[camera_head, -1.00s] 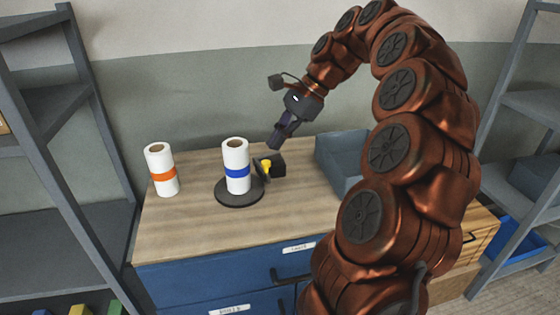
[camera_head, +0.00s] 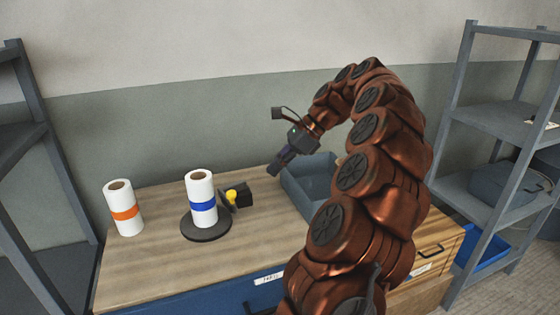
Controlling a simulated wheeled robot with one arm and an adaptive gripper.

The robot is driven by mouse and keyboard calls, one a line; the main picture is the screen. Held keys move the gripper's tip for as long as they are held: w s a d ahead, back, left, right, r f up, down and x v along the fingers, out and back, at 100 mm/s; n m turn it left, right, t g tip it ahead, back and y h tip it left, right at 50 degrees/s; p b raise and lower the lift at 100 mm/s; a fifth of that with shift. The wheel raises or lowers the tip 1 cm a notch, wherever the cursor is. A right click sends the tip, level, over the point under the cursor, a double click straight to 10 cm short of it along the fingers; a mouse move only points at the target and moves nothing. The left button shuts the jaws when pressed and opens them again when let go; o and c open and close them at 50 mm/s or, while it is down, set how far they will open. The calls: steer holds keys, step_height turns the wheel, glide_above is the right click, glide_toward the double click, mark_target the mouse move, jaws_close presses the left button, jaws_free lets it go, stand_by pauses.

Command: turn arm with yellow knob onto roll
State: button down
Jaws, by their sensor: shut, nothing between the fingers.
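A white roll with a blue band (camera_head: 201,199) stands upright on a round dark base (camera_head: 206,231) on the wooden worktop. Just right of it is a small dark block (camera_head: 244,193), with a yellow knob (camera_head: 231,195) on its side facing the roll. The arm that carries the knob is too small to make out clearly, and I cannot tell whether it touches the roll. My gripper (camera_head: 274,170) is shut and empty. It hangs in the air above and to the right of the knob, apart from it, pointing down and left.
Another white roll with an orange band (camera_head: 124,208) stands on the worktop (camera_head: 150,262) at the left. A grey open bin (camera_head: 312,184) is behind and right of the block. Grey shelving (camera_head: 462,110) stands on both sides. The worktop's front left is clear.

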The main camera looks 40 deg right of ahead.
steer(key=w+a+f+p, duration=0.2)
steer(key=w+a+f, duration=0.2)
steer(key=a+f, duration=0.1)
steer(key=shift+w+a+f, duration=0.2)
steer(key=shift+w+a, duration=0.1)
steer(key=shift+a, duration=0.55)
steer(key=shift+a, duration=0.1)
